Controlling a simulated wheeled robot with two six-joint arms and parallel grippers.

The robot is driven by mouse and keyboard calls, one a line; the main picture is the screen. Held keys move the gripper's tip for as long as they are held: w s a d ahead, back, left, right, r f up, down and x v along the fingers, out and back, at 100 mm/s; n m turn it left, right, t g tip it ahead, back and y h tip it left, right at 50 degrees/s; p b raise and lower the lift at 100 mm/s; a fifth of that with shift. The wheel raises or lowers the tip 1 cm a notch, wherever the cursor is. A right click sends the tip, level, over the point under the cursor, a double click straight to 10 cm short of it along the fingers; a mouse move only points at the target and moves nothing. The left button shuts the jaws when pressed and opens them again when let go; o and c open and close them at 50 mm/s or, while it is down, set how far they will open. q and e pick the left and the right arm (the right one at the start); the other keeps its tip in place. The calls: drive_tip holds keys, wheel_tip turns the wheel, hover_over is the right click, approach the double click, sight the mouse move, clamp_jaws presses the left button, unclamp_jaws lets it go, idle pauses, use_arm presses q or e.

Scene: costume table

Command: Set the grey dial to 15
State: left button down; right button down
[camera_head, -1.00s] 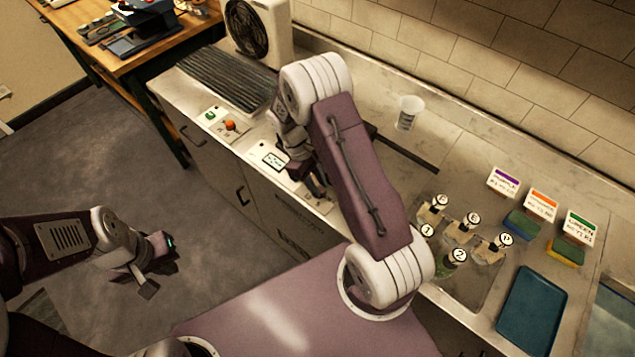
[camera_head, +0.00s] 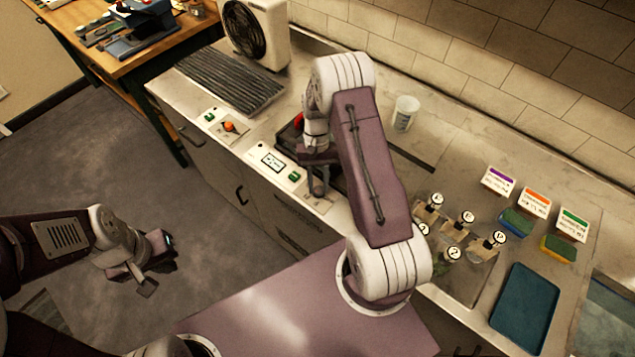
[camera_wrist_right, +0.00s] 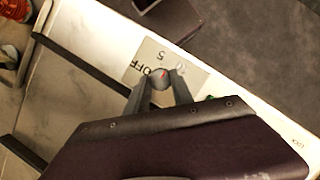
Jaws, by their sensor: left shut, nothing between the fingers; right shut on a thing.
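The grey dial (camera_wrist_right: 158,78) sits on a light plate in the right wrist view, with a red mark on its top. "OFF", "5" and a partly readable "10" are printed beside it; the 15 mark cannot be made out. My right gripper (camera_wrist_right: 160,80) is shut on the dial, one finger on each side. In the head view my right gripper (camera_head: 318,188) is over the counter's front panel, and it hides the dial. My left gripper (camera_head: 148,270) is shut and empty, over the floor at the left.
An orange-red button (camera_head: 229,126) is farther left. Labelled jars (camera_head: 457,232) and a blue tray (camera_head: 526,308) are at the right.

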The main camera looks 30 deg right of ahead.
drive_tip(key=m+y, duration=0.1)
drive_tip(key=m, duration=0.1)
drive_tip(key=m+t, duration=0.1)
drive_tip(key=m, duration=0.2)
drive_tip(key=shift+s+d+m+y+p, duration=0.15)
drive_tip(key=shift+m+y+p, duration=0.15)
drive_tip(key=shift+y+p, duration=0.1)
drive_tip(key=m+t, duration=0.1)
drive_tip(key=m, duration=0.1)
drive_tip(key=m+t, duration=0.1)
drive_tip(key=m, duration=0.1)
drive_tip(key=shift+s+d+m+y, duration=0.1)
drive_tip(key=shift+s+m+y, duration=0.05)
drive_tip(key=shift+m+y, duration=0.15)
drive_tip(key=m+t, duration=0.1)
drive_tip(key=m, duration=0.2)
drive_tip(key=shift+s+f+m+b, duration=0.1)
drive_tip(key=shift+m+b, duration=0.2)
drive_tip(key=shift+s+m+t+b, duration=0.15)
drive_tip(key=shift+m+t+b, duration=0.8)
drive_tip(key=shift+m, duration=0.85)
drive_tip(key=c, duration=1.1)
unclamp_jaws()
drive_tip(key=shift+r, duration=0.2)
